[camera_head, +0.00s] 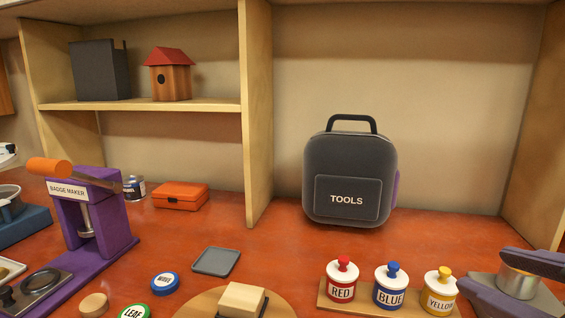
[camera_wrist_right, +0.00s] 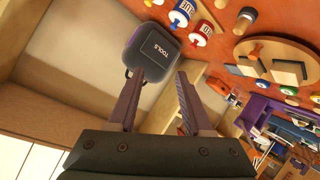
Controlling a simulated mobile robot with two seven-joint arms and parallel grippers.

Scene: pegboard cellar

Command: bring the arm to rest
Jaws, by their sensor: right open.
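My right gripper (camera_head: 484,268) comes in at the lower right edge of the head view, its two purple-grey fingers spread apart. In the right wrist view the same gripper (camera_wrist_right: 160,58) is open, with nothing held between its fingers. In the head view a silver cylinder on a grey base (camera_head: 518,283) shows between and behind the fingers; I cannot tell how close it is. The gripper is right of the pot labelled YELLOW (camera_head: 439,292). My left gripper is not in view.
The dark TOOLS bag (camera_head: 350,170) stands at the back. RED (camera_head: 341,285) and BLUE (camera_head: 390,288) pots share a wooden board with YELLOW. A purple badge maker (camera_head: 95,215) stands at left. A tall shelf divider (camera_head: 257,120) rises behind. The red counter before the bag is clear.

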